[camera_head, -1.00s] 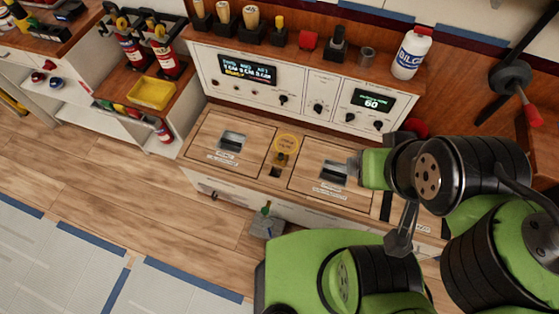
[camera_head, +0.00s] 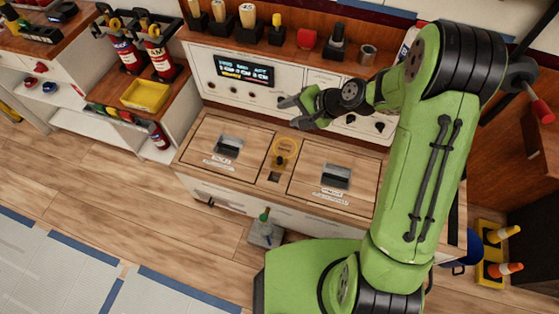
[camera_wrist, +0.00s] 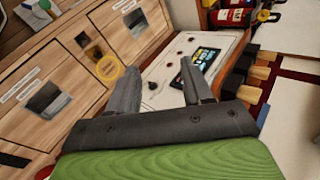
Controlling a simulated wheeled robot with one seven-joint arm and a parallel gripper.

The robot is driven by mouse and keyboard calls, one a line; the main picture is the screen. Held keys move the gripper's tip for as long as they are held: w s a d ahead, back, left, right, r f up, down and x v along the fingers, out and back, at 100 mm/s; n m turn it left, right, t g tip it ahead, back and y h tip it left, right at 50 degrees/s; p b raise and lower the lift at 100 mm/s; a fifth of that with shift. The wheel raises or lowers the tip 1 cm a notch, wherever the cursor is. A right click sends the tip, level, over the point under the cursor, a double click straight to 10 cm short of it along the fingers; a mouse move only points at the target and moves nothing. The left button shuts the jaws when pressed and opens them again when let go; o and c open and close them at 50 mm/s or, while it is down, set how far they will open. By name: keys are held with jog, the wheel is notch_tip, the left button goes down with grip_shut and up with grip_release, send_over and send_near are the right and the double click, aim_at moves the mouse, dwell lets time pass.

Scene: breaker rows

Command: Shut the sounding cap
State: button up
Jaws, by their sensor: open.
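The sounding cap, which I take to be the yellow ring-shaped piece (camera_head: 285,150), is on the wooden counter between two hatches. A small dark square recess (camera_head: 275,176) lies just in front of it. The cap also shows in the wrist view (camera_wrist: 109,69), left of the fingers; I cannot tell how far it is tilted. My gripper (camera_head: 289,111) is open and empty, above and behind the cap, in front of the control panel. In the wrist view its two grey fingers (camera_wrist: 163,66) are spread apart with nothing between them.
The left hatch (camera_head: 228,146) and right hatch (camera_head: 336,178) have dark recessed handles. The control panel (camera_head: 240,69) with knobs and a display rises behind. A shelf (camera_head: 225,33) above it holds several handled tools and a red block. My arm covers the counter's right end.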

jog(key=w+f+m+t+y+b, duration=0.25)
jog(key=f+m, duration=0.35)
jog(key=f, duration=0.6)
jog(key=m+t+h+b, duration=0.2)
jog(key=m+t+h, duration=0.3)
jog(key=m, duration=1.3)
send_over(280, 160)
jog(key=s+d, duration=0.6)
jog(key=s, duration=0.6)
jog(key=shift+y, duration=0.25)
notch_tip(280, 160, down, 25)
jog(key=shift+s+d+r, duration=0.1)
jog(key=shift+r, duration=0.05)
jog(key=b+x, duration=0.4)
jog(key=x, duration=0.3)
jog(key=b+x, duration=0.4)
jog(key=x, duration=0.4)
jog(key=shift+f, duration=0.25)
jog(key=shift+w, duration=0.25)
grip_shut()
